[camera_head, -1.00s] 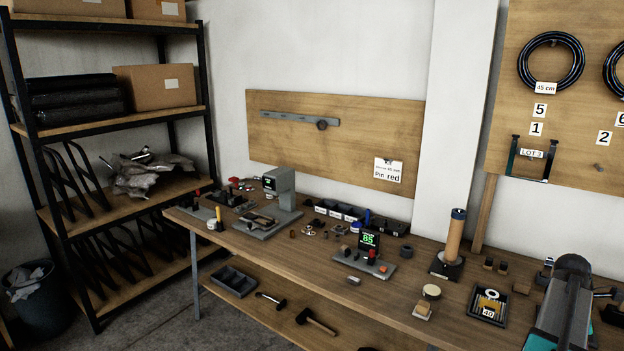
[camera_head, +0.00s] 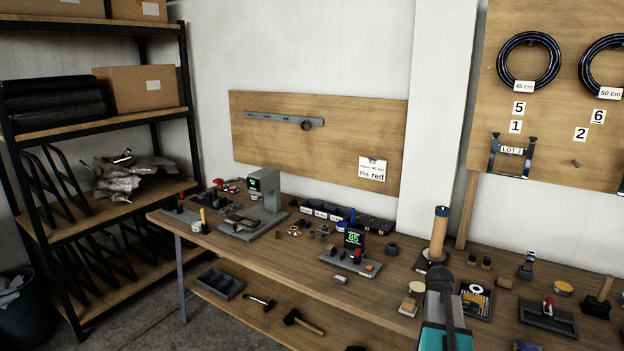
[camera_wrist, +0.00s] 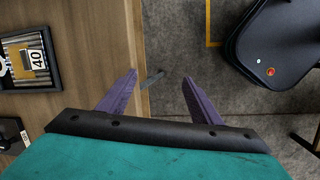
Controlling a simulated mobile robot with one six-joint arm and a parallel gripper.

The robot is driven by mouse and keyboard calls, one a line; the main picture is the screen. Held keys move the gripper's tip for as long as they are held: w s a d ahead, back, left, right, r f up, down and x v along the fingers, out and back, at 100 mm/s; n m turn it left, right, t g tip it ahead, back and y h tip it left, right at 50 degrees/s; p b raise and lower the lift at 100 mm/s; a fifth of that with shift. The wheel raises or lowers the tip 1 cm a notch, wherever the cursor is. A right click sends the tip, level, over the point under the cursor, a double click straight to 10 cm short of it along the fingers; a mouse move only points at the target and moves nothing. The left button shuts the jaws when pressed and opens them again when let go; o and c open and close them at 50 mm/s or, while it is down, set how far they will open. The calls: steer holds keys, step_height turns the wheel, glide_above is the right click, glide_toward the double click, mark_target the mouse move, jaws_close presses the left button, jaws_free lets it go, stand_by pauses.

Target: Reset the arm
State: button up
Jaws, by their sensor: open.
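My gripper (camera_wrist: 159,88) shows in the wrist view with two purple fingers spread apart and nothing between them. It is above the front edge of the wooden workbench (camera_wrist: 85,55), with grey floor below the right finger. In the head view my teal and black arm stands at the bottom, right of centre, in front of the bench (camera_head: 395,283). The fingertips are hidden in that view.
On the bench are a device with a green "85" display (camera_head: 354,238), a wooden cylinder on a dark base (camera_head: 438,232) and a black tray marked 40 (camera_wrist: 27,62). A shelf rack (camera_head: 100,125) stands left. My dark rounded base shows at the wrist view's upper right.

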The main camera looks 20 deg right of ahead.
steer(key=w+a+f+m, duration=0.1)
steer(key=w+a+f, duration=0.15)
steer(key=a, duration=0.45)
steer(key=w+a+f+t+y, duration=0.1)
steer(key=w+a+f, duration=0.15)
steer(key=a, duration=0.45)
steer(key=w+a+f+m, duration=0.1)
steer(key=w+a+f, duration=0.15)
steer(key=a, duration=0.45)
steer(key=s+a+f+m+y, duration=0.1)
steer(key=a+f+m, duration=0.15)
steer(key=a, duration=0.85)
steer(key=s+a+f+m+y, duration=0.15)
steer(key=a+f, duration=0.25)
steer(key=a, duration=0.7)
steer(key=s+f+g, duration=0.2)
steer(key=s+f, duration=0.8)
steer(key=s, duration=0.3)
steer(key=s+f+g+b, duration=0.1)
steer(key=s+f+g, duration=0.2)
steer(key=s+f, duration=0.7)
steer(key=s+h, duration=0.1)
steer(key=s, duration=0.2)
steer(key=shift+s+n+g, duration=0.2)
steer(key=shift+n+g, duration=0.1)
steer(key=shift+n, duration=0.1)
